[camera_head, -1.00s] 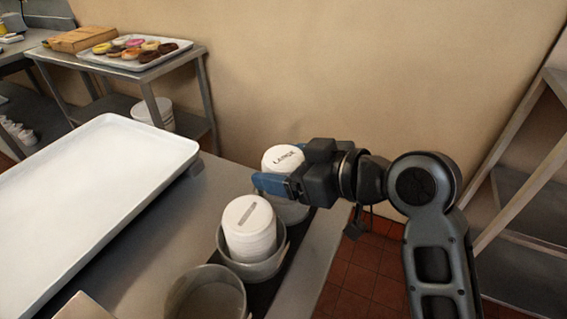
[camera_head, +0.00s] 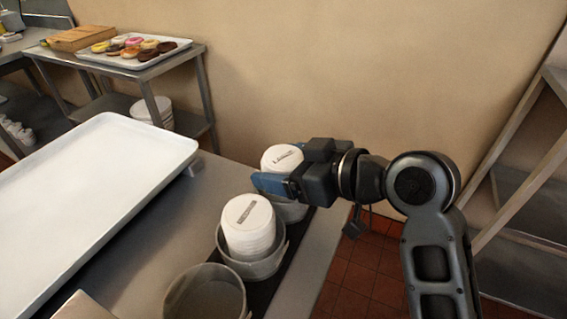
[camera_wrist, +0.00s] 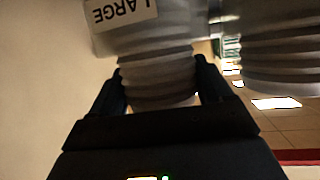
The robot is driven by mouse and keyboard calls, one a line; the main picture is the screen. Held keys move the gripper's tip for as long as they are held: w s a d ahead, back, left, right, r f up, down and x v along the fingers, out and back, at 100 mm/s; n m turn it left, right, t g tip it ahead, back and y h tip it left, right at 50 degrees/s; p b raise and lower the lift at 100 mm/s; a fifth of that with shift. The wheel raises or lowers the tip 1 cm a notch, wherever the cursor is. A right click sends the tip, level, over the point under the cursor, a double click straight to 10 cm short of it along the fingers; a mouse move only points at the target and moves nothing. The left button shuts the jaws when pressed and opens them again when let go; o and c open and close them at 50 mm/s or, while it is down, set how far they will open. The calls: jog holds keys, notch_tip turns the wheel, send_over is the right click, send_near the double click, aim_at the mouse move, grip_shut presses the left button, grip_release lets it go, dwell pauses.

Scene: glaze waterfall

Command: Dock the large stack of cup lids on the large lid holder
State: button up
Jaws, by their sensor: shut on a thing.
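The large stack of cup lids (camera_head: 281,157) is white, with dark lettering on top, at the far end of the row of holders. My gripper (camera_head: 272,187) is shut on its side, coming from the right. In the wrist view, which looks upside down, the ribbed stack (camera_wrist: 157,75) sits between my two fingers. The grey, cloudy large lid holder (camera_wrist: 180,14) carries a "LARGE" label and surrounds the stack's lower end. Its wall shows in the head view (camera_head: 291,212), partly hidden by my gripper. I cannot tell whether the stack is fully seated.
A second white lid stack (camera_head: 249,226) stands in a middle holder (camera_head: 262,267), close in front of my gripper. An empty holder (camera_head: 204,296) is nearest. A large white tray (camera_head: 90,200) lies left on the counter. A wall is behind; a shelf rack (camera_head: 525,200) stands right.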

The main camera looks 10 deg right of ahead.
jog(key=shift+f+b, duration=0.35)
jog(key=shift+f, duration=0.15)
jog(key=o, duration=0.8)
jog(key=shift+s+d+r, duration=0.1)
jog(key=p+v, duration=0.3)
jog(key=v, duration=0.7)
jog(key=shift+s+d+r+p, duration=0.2)
jog(key=shift+s+d+p, duration=0.05)
jog(key=shift+p, duration=0.15)
